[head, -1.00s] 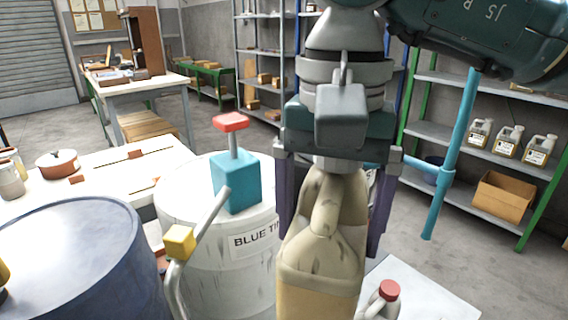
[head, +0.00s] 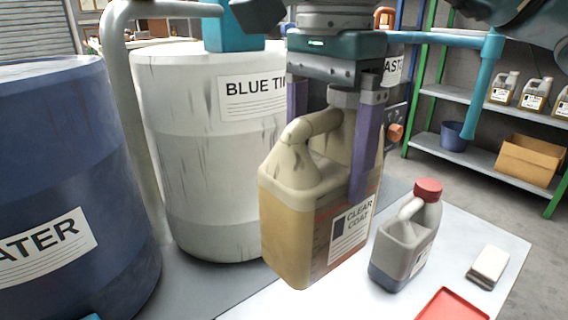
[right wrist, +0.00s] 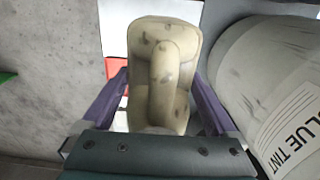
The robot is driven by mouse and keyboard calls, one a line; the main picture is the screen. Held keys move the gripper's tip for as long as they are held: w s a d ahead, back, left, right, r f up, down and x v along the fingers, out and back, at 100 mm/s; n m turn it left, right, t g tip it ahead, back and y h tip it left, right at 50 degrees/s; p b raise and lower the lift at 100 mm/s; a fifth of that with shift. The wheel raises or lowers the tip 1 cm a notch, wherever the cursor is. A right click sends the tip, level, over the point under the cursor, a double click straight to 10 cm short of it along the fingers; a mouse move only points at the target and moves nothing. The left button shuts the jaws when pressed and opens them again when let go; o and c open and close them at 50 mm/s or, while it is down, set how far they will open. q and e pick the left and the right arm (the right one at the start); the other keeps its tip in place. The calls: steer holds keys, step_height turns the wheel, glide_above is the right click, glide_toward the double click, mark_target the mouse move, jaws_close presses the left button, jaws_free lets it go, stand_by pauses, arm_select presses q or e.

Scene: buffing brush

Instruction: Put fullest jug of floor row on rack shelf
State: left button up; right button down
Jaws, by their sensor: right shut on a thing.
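My right gripper (head: 335,110) is shut on a large cream jug (head: 290,220) labelled CLEAR COAT, its purple fingers on either side of the jug's top. The jug is upright, and amber contents show through most of its body. In the right wrist view the same jug (right wrist: 160,75) sits between the fingers (right wrist: 155,110). The rack (head: 455,95) stands at the right, with a row of several smaller jugs (head: 535,95) on one shelf. A cardboard box (head: 530,160) and a blue bucket (head: 457,135) are on the shelf below. My left gripper is not visible.
A small red-capped jug (head: 405,245) stands on a pale surface (head: 480,235), near a red tray (head: 452,306) and a white block (head: 488,265). A BLUE TINT drum (head: 195,160) and a dark blue drum (head: 60,170) stand at left. Grey floor lies before the rack.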

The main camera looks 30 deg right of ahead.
step_height(320, 180, down, 20)
steer(key=b, duration=0.6)
steer(key=shift+w+f, duration=0.1)
steer(key=shift+f+b, duration=0.1)
steer(key=shift+b, duration=0.2)
jaws_free()
